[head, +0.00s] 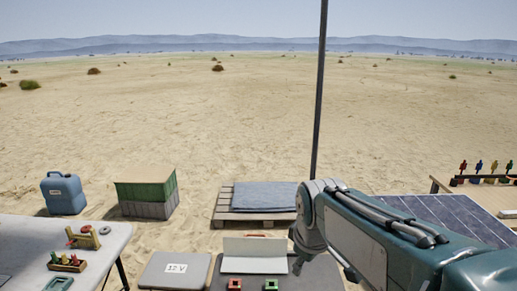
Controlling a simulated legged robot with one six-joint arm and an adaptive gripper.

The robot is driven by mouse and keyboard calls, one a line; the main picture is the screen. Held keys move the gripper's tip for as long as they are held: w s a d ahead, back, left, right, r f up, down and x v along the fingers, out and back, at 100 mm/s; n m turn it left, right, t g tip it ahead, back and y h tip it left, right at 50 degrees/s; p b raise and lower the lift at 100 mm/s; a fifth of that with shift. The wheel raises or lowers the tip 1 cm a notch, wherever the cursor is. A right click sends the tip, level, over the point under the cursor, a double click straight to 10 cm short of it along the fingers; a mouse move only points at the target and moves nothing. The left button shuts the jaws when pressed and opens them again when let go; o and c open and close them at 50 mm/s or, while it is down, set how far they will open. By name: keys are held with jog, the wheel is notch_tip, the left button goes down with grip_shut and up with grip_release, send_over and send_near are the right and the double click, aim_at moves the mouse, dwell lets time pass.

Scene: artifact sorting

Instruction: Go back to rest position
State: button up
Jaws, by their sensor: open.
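My arm reaches in from the lower right, with its wrist bent downward near the middle of the view. My gripper (298,265) hangs at its end, small and dark, over the right edge of a grey table (313,277). It is open, and I see nothing held in it. A red block-like piece (235,284) and a green one (271,284) sit on that table, to the left of my gripper.
A white table (25,232) at left holds small coloured pieces. A grey 12 V case (176,269) lies left of my gripper. Behind stand a blue jerrycan (64,193), green crate (146,190) and pallet (226,210). A thin pole (320,90) rises behind my arm; a solar panel (440,214) lies right.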

jog(key=s+d+f+m+t, duration=0.1)
jog(key=s+d+m, duration=0.2)
jog(key=s, duration=0.5)
jog(key=s+d+f+m, duration=0.1)
jog(key=s+d+m, duration=0.2)
jog(key=s+m, duration=0.3)
jog(key=s, duration=0.3)
jog(key=shift+s+f+t, duration=0.25)
jog(key=shift+t, duration=0.15)
jog(key=shift+a, duration=0.2)
dwell(1.2)
